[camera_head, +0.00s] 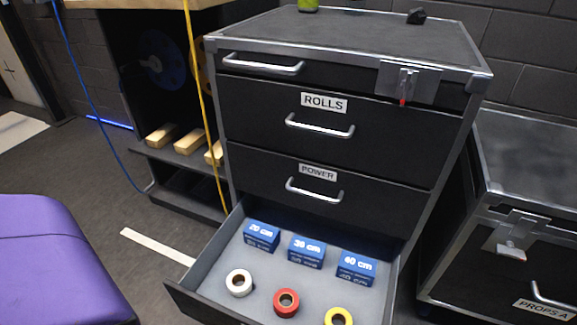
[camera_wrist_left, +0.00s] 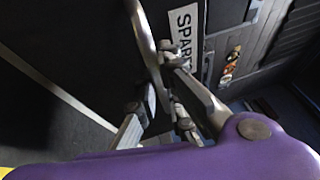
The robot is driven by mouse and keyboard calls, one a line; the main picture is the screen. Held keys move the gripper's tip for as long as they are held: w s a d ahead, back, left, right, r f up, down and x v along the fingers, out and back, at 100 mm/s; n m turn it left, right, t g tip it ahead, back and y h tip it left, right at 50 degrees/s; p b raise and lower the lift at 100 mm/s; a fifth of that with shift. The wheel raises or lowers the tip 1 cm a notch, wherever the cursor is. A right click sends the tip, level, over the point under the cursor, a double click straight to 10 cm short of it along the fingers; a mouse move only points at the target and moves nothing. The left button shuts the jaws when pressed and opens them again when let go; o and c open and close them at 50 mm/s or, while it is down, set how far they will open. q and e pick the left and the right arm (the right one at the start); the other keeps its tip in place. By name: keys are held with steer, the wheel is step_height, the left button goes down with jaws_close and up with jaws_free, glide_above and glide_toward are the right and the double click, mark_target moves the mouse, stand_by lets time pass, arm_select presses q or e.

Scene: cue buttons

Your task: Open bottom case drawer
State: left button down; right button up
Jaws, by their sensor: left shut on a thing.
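The black case (camera_head: 350,42) stands in the middle of the head view. Its bottom drawer (camera_head: 208,300) is pulled out, showing a grey floor inside. In the left wrist view, the dark drawer front carries a white label (camera_wrist_left: 183,32) whose visible letters read "SPAR". A curved metal handle (camera_wrist_left: 145,40) runs down that front. My left gripper (camera_wrist_left: 160,92) is shut on the handle. My right gripper is in neither view.
Drawers labelled ROLLS (camera_head: 324,103) and POWER (camera_head: 318,173) above are shut. Another case (camera_head: 530,160) stands close on the right. Floor is bare at left.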

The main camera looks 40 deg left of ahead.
arm_select(q)
steer(key=shift+s+f, duration=0.1)
steer(key=shift+s, duration=0.2)
steer(key=c, duration=1.9)
jaws_free()
steer(key=shift+w, duration=0.1)
steer(key=shift+o, duration=0.2)
steer(key=v, duration=1.2)
